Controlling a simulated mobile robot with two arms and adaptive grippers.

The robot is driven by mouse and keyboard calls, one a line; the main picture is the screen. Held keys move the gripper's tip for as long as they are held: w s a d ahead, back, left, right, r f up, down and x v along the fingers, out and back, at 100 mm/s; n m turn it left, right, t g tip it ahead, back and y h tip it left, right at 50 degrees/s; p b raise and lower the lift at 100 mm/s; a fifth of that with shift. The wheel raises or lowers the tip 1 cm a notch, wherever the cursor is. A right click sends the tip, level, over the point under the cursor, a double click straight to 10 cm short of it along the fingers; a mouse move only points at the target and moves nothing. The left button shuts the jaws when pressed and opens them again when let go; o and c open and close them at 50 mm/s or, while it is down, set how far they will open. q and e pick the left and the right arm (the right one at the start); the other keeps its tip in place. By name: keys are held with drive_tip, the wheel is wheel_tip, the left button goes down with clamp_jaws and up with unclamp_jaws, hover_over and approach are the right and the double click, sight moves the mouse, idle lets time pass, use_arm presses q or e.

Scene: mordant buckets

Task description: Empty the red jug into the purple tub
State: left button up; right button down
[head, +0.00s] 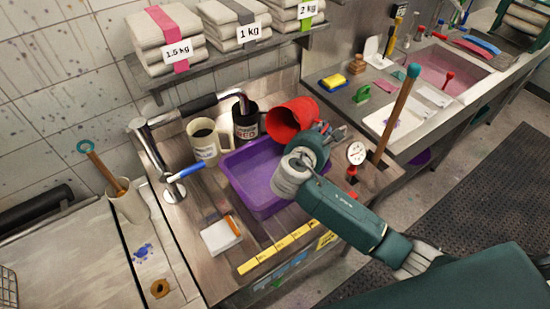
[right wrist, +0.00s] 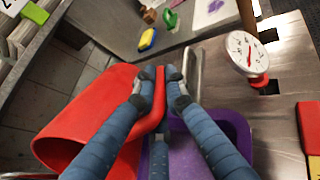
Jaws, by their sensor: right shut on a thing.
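The red jug (head: 283,122) is tilted on its side at the far right edge of the purple tub (head: 236,158), its mouth toward the left. My right gripper (head: 322,138) is at the jug's right side. In the right wrist view the fingers (right wrist: 158,88) are shut on the red handle of the jug (right wrist: 95,105). The purple tub (right wrist: 237,125) shows below and behind the fingers there. I cannot see any contents leaving the jug, and the tub's floor looks plain purple where visible. My left gripper is not in view.
A cream mug (head: 203,142) and a dark mug (head: 245,120) stand left of the jug. A dial gauge (head: 356,153) stands right of my gripper. A shelf with stacked weighed cloths (head: 165,40) hangs above. A yellow ruler strip (head: 275,250) lies at the front.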

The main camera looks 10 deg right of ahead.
drive_tip(key=shift+w+d+r, duration=0.1)
drive_tip(key=shift+d+r, duration=0.05)
drive_tip(key=shift+r, duration=0.45)
drive_tip(key=shift+r+g+y, duration=0.3)
drive_tip(key=shift+g+y, duration=0.1)
drive_tip(key=shift+r+g+y, duration=0.2)
drive_tip(key=shift+g+y, duration=0.4)
drive_tip(key=shift+g, duration=0.1)
drive_tip(key=shift+w+r+g+y, duration=0.1)
drive_tip(key=shift+r+g+y, duration=0.5)
drive_tip(key=shift+r+g, duration=0.1)
drive_tip(key=shift+w+d+g+y, duration=0.1)
drive_tip(key=shift+d+g+y, duration=0.1)
drive_tip(key=shift+g+y, duration=0.35)
drive_tip(key=shift+w+d+g+y, duration=0.5)
drive_tip(key=shift+g+y, duration=0.45)
drive_tip(key=shift+g, duration=0.1)
drive_tip(key=shift+w+d+f+g+y, duration=0.2)
drive_tip(key=shift+w+d+g+y, duration=0.05)
drive_tip(key=shift+g+y, duration=0.55)
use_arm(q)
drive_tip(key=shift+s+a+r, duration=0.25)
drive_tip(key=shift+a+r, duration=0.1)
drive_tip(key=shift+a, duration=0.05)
use_arm(e)
drive_tip(key=shift+w+d+f+g+y, duration=0.1)
drive_tip(key=shift+f+g+y, duration=0.15)
drive_tip(key=shift+g+y, duration=0.45)
